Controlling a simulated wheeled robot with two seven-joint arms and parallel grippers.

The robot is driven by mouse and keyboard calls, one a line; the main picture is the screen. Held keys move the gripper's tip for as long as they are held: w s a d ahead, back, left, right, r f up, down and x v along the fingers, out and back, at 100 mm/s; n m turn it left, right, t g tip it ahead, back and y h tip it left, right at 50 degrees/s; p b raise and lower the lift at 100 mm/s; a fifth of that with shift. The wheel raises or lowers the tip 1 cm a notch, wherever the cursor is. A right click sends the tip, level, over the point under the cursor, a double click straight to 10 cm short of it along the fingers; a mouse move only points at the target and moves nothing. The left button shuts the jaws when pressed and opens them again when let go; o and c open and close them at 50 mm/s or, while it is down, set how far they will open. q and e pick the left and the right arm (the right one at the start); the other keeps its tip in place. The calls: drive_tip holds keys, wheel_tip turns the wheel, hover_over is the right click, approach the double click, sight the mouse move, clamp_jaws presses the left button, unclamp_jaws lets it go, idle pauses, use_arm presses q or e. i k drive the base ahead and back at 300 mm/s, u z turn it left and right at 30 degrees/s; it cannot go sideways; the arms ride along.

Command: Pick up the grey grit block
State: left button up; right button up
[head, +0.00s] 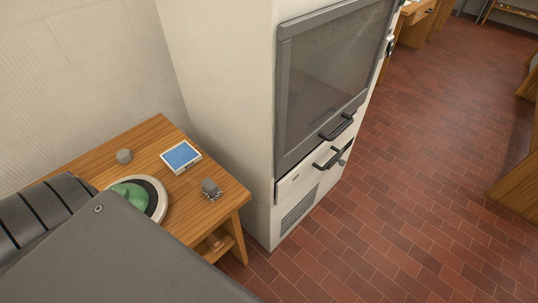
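Two small grey things are on the wooden table. One is a plain, pale grey, rounded lump (124,156) near the table's back left edge. The other is a darker grey block (210,187) near the right front corner, with a rough, speckled patch around its base. I cannot tell for certain which is the grit block. Neither of my grippers is in view.
The wooden table (141,142) also holds a blue-topped white tile (181,156) and a green lump (131,195) on a round wheel or plate (157,201). A tall cream cabinet (225,90) stands right of it. Open brick floor (420,170) lies further right.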

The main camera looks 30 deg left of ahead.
sight(211, 189)
drive_tip(key=z, duration=0.5)
drive_tip(key=i, duration=2.2)
drive_tip(key=u, duration=3.05)
